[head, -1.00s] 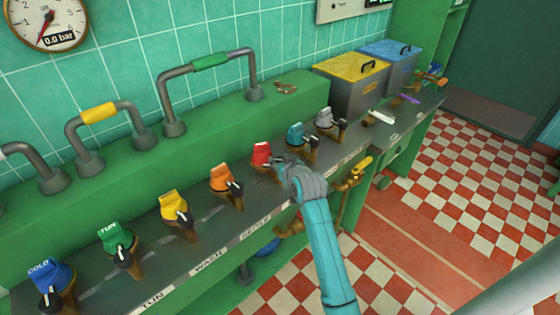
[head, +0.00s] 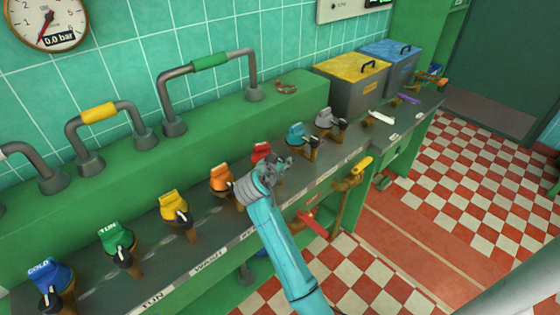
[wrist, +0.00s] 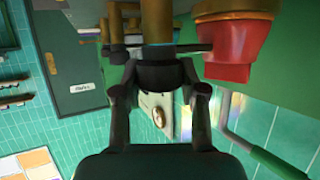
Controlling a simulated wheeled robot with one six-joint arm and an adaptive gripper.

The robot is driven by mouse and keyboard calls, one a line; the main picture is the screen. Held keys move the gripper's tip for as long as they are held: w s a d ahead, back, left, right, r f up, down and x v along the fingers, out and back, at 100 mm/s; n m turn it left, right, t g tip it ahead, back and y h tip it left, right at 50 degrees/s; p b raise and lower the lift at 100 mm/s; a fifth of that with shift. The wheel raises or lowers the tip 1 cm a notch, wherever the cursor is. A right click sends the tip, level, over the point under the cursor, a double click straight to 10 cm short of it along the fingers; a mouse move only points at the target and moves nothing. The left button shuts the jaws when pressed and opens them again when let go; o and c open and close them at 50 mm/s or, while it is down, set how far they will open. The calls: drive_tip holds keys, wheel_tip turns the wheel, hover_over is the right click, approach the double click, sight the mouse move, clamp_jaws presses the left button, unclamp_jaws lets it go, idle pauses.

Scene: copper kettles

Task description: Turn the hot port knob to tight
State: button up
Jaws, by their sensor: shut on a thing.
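The hot port has a red cap (head: 260,151), partly hidden behind my gripper in the head view; its lettering is too small to read. In the wrist view the red cap (wrist: 228,66) is at the upper right, beside a brass stem (wrist: 157,22). My gripper (head: 281,163) is at the front of this port, and the wrist view shows its fingers (wrist: 158,66) shut around the dark knob at the end of the stem. The knob is mostly hidden by the fingers, so its pointing direction cannot be told.
An orange port (head: 221,178) stands close on the left and a teal port (head: 297,134) close on the right. Yellow and green ports stand farther left. A red valve handle (head: 312,222) and a yellow-handled tap (head: 361,167) are below the counter edge. The tiled floor is clear.

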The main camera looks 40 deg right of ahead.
drive_tip(key=shift+m+g, duration=0.3)
drive_tip(key=shift+g, duration=0.1)
drive_tip(key=o, duration=1.2)
drive_tip(key=shift+c, duration=0.2)
drive_tip(key=v, duration=1.2)
drive_tip(key=shift+f, duration=0.2)
